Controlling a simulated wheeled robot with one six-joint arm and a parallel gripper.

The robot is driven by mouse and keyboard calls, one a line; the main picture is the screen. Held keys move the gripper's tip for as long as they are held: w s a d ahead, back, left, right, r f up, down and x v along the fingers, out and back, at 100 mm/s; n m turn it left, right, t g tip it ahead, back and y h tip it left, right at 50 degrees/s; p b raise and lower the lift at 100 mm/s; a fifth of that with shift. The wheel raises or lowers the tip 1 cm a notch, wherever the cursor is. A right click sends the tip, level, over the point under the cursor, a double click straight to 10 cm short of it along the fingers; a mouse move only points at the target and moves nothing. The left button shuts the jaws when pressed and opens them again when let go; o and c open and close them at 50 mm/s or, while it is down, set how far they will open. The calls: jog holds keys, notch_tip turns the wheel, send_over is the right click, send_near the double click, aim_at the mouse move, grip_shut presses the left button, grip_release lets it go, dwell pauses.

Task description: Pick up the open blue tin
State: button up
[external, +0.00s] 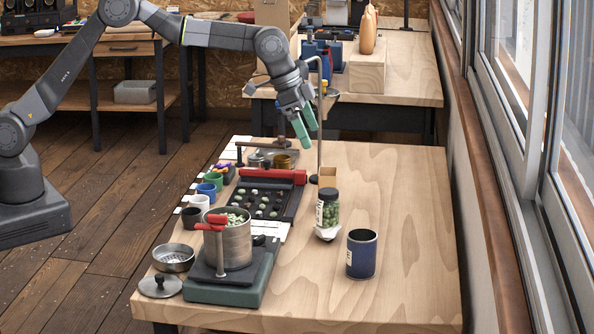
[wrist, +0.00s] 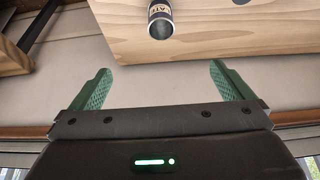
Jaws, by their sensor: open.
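The open blue tin (external: 361,254) stands upright on the near right part of the wooden table, with a pale label on its left side and its open top showing. In the wrist view a dark open tin with a pale label (wrist: 159,12), which looks like the same one, is cut off by the top edge. My gripper (external: 308,135) is above the far part of the table, well behind the tin and up from it. Its green fingers (wrist: 158,82) are wide apart in the wrist view, with nothing between them.
A dark-lidded jar of green beans (external: 327,214) stands just behind and left of the tin. A metal pot of beans (external: 231,243) sits on a green-based device to the left. A thin upright post (external: 320,120) is beside my gripper. The table's right side is clear.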

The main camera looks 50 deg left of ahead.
jog(key=shift+c, duration=0.8)
jog(key=m+t+h+b, duration=0.15)
jog(key=m+b, duration=0.25)
jog(key=b, duration=0.9)
send_near(374, 261)
jog(key=w+a, duration=0.1)
jog(key=shift+g, duration=0.25)
jog(key=shift+p+x, duration=1)
jog(key=shift+x, duration=2.1)
jog(key=c, duration=1.2)
